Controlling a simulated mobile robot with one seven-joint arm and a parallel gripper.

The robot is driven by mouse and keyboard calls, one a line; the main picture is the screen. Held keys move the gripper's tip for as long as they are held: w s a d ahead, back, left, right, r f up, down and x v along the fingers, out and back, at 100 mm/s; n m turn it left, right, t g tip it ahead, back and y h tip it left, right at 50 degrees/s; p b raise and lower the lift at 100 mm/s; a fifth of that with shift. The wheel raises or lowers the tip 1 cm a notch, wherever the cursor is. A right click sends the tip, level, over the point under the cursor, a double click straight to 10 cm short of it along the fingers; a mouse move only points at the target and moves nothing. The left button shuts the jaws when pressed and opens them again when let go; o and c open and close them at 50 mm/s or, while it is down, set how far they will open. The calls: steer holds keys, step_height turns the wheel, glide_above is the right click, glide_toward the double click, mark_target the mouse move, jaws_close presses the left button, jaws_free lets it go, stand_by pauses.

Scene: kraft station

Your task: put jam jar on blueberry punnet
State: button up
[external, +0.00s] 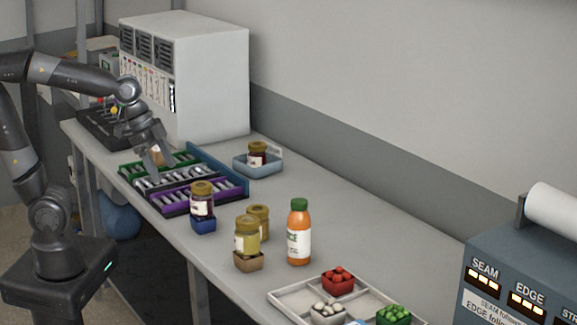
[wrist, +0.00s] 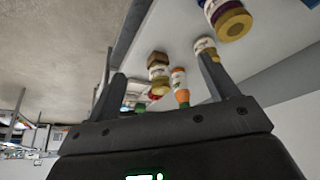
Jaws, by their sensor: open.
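In the external view, a dark jam jar (external: 201,201) with a brown-gold lid and pale label stands upright on a small blue punnet (external: 203,225), which looks like the blueberry punnet; its contents are hidden under the jar. Another dark jar (external: 257,153) sits in a grey-blue tray (external: 262,171) near the wall. My gripper (external: 159,156) is over the coloured racks, behind and left of the jam jar and apart from it. In the wrist view my gripper (wrist: 162,66) is open with nothing between the fingers. A gold-lidded jar (wrist: 230,16) shows there near the top; I cannot tell which jar.
A yellow-green jar (external: 247,236) stands on a brown punnet (external: 248,262), with a similar jar (external: 262,216) behind it. An orange bottle (external: 299,240) stands right of them. A divided tray (external: 291,299) holds red, white and green punnets. Green, black and purple racks (external: 236,192) lie under my gripper.

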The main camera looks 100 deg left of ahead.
steer(key=s+d+t, duration=0.1)
steer(key=s+d, duration=0.5)
steer(key=d, duration=0.4)
steer(key=shift+r, duration=0.3)
